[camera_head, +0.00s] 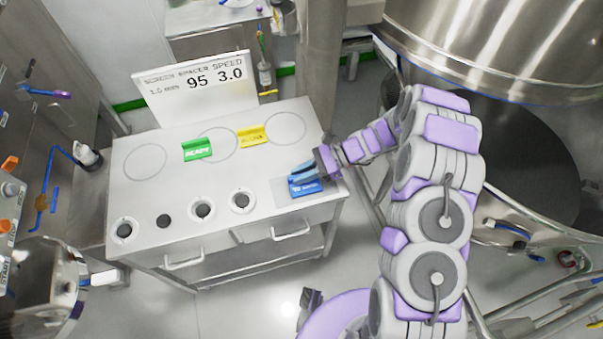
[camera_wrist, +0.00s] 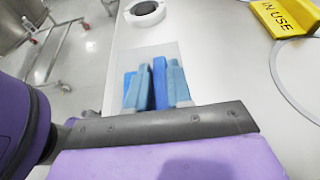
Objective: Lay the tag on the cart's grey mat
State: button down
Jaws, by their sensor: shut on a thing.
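The blue tag (camera_head: 305,189) with white lettering is in my gripper (camera_head: 304,176) at the right front of the cart top. In the wrist view the tag (camera_wrist: 159,82) stands between the two lighter blue fingers. My gripper is shut on it. The grey mat (camera_head: 281,193) is a pale rectangle on the cart, under and around the tag; it also shows in the wrist view (camera_wrist: 150,52). The fingers and tag hide part of the mat. I cannot tell whether the tag touches it.
The steel cart (camera_head: 165,215) also holds a green tag (camera_head: 197,149), a yellow tag (camera_head: 251,136) and several round ports along the front. A white sign (camera_head: 196,85) stands at the cart's back. A large steel vessel (camera_head: 480,50) is at the right. The cart's left middle is clear.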

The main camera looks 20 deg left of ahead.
jog(key=shift+f, duration=0.15)
jog(key=c, duration=1.4)
grip_release()
jog(key=shift+a, duration=0.15)
jog(key=o, duration=0.4)
jog(key=shift+a, duration=0.3)
jog(key=shift+d, duration=0.3)
jog(key=p+v, duration=0.3)
jog(key=v, duration=0.9)
jog(key=shift+a, duration=0.1)
